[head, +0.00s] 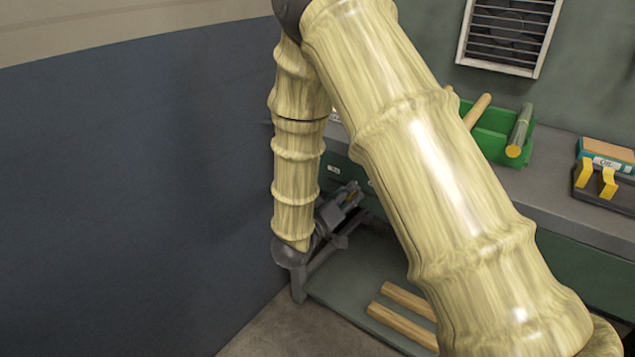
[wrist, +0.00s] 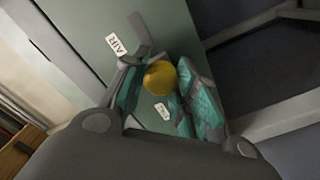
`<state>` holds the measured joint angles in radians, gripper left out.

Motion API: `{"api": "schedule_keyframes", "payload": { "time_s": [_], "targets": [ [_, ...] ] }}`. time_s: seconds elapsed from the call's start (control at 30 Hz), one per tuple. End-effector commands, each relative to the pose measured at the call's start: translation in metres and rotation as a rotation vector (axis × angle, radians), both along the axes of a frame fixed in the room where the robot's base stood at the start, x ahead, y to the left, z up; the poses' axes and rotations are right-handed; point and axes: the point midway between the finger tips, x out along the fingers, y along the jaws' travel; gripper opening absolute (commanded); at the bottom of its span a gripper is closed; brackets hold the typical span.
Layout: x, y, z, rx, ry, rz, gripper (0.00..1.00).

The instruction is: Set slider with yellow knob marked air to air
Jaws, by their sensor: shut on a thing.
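In the wrist view, a round yellow knob (wrist: 160,78) stands out from a grey-green panel (wrist: 178,22). A white label reading AIR (wrist: 116,46) is up and to the left of the knob. A second white label (wrist: 162,111) is just below the knob, its text too small to read. A grey strip (wrist: 142,30), perhaps the slider's track, runs above the knob. My gripper (wrist: 158,88) is shut on the knob, its teal-padded fingers on either side. In the head view, my gripper (head: 348,198) is at the bench's left front; the knob is hidden there.
The workbench top (head: 555,190) holds a green bin (head: 490,137) with wooden rods and a dark tray (head: 607,192) with yellow pieces. Rods (head: 400,325) lie on the lower shelf. A dark blue surface (head: 130,190) fills the left.

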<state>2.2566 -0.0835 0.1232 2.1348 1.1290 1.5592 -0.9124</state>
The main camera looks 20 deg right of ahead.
Motion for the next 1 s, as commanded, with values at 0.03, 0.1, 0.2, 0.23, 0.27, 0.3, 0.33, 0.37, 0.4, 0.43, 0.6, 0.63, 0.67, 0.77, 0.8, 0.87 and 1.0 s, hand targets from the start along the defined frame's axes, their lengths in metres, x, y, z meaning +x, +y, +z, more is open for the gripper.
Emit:
{"api": "schedule_keyframes", "payload": {
  "time_s": [0.03, 0.1, 0.2, 0.23, 0.27, 0.3, 0.33, 0.37, 0.4, 0.43, 0.6, 0.63, 0.67, 0.77, 0.8, 0.87, 1.0],
  "targets": [
    [-0.011, -0.006, 0.002, -0.001, 0.008, -0.001, 0.0],
    [-0.024, -0.015, 0.002, 0.0, 0.007, -0.002, 0.0],
    [-0.036, -0.023, 0.001, 0.001, 0.004, -0.002, 0.0],
    [-0.038, -0.024, 0.001, 0.001, 0.003, -0.001, 0.0],
    [-0.04, -0.025, 0.0, 0.001, 0.003, -0.001, 0.0],
    [-0.041, -0.026, 0.0, 0.001, 0.003, -0.001, 0.0],
    [-0.042, -0.027, 0.0, 0.002, 0.002, -0.001, 0.0],
    [-0.042, -0.027, -0.001, 0.002, 0.002, -0.001, 0.0],
    [-0.043, -0.028, -0.001, 0.001, 0.002, -0.002, 0.0],
    [-0.043, -0.028, -0.001, 0.002, 0.002, -0.003, 0.0],
    [-0.043, -0.028, -0.001, 0.001, 0.004, -0.006, 0.0],
    [-0.044, -0.028, -0.001, 0.001, 0.004, -0.006, 0.34],
    [-0.043, -0.028, -0.001, 0.001, 0.004, -0.006, 0.39],
    [-0.042, -0.027, -0.001, 0.001, 0.003, -0.004, 0.51],
    [-0.042, -0.027, -0.001, 0.001, 0.002, -0.002, 0.51],
    [-0.041, -0.026, -0.001, 0.001, 0.002, -0.001, 0.51],
    [-0.041, -0.025, 0.0, 0.001, 0.001, 0.0, 0.51]
  ]
}}
